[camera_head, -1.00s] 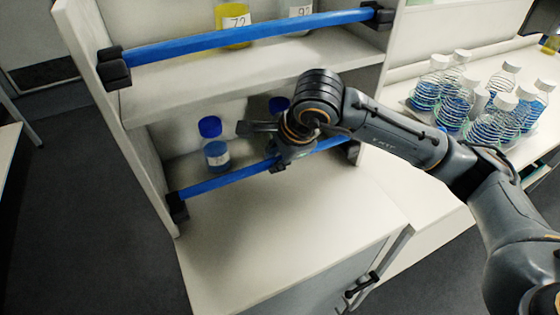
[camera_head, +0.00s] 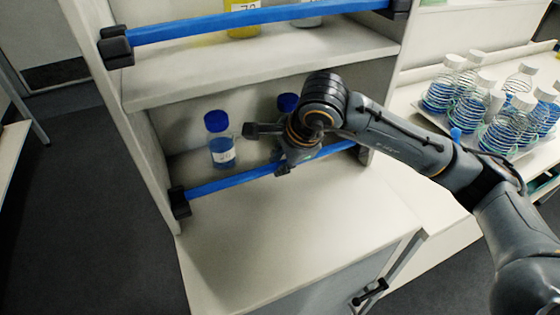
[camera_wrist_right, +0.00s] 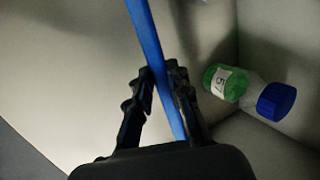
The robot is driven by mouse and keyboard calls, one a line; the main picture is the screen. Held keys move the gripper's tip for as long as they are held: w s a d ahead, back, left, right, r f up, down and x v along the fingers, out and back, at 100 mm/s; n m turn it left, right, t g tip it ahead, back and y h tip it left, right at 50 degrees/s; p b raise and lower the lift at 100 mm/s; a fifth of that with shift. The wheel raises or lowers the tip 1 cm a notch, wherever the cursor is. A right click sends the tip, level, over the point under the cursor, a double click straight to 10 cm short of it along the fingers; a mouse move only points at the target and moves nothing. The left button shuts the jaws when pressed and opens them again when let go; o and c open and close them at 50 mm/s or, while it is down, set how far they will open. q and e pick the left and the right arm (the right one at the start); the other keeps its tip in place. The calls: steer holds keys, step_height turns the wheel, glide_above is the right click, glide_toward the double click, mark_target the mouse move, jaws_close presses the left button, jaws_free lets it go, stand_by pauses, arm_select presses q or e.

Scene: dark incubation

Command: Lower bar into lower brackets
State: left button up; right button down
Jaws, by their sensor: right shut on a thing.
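The blue lower bar (camera_head: 228,183) runs across the front of the lower shelf compartment. Its left end meets the black left lower bracket (camera_head: 179,203). Its right end reaches the right lower bracket (camera_head: 363,155), which is mostly hidden behind my arm. I cannot tell whether either end is fully seated. My right gripper (camera_head: 284,168) is shut on the bar near its middle. In the right wrist view its two fingers (camera_wrist_right: 163,95) lie on both sides of the bar (camera_wrist_right: 148,40). My left gripper is not in view.
A blue-capped bottle (camera_head: 220,142) stands behind the bar; another (camera_head: 287,103) is partly hidden by my wrist. A green-filled bottle (camera_wrist_right: 228,84) shows in the wrist view. An upper blue bar (camera_head: 200,27) spans the shelf above. Several bottles (camera_head: 482,105) stand at right. The front counter (camera_head: 290,220) is clear.

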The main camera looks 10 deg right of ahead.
steer(key=c, duration=1.2)
jaws_free()
steer(key=shift+o, duration=0.2)
steer(key=v, duration=1.2)
